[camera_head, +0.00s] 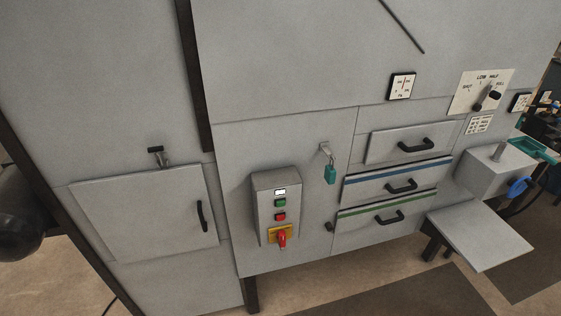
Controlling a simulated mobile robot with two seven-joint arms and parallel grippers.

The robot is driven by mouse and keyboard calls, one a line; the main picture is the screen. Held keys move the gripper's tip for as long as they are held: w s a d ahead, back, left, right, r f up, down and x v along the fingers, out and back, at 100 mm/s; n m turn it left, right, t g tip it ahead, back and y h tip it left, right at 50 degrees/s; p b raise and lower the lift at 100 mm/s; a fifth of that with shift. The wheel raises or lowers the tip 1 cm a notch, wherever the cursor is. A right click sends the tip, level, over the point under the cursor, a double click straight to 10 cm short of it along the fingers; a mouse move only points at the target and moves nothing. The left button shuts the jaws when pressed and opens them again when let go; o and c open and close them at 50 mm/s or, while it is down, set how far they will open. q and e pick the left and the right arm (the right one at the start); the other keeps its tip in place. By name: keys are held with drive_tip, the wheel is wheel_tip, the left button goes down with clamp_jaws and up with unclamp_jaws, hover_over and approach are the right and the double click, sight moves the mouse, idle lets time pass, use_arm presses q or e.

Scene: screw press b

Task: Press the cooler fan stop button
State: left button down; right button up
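A grey control box (265,212) is mounted on the front of the grey machine cabinet, left of the drawers. On its face, from top to bottom, are a small white label (280,192), a green button (280,203), a red button (280,217) and a red rotary handle (282,239) on a yellow plate. The label is too small to read, so I cannot tell from lettering which one is the fan stop. Nothing touches the box or covers its buttons. Neither of my grippers is in view.
A closed door (145,215) is at left. A dark rounded shape (20,222) shows at the left edge. Floor is visible below.

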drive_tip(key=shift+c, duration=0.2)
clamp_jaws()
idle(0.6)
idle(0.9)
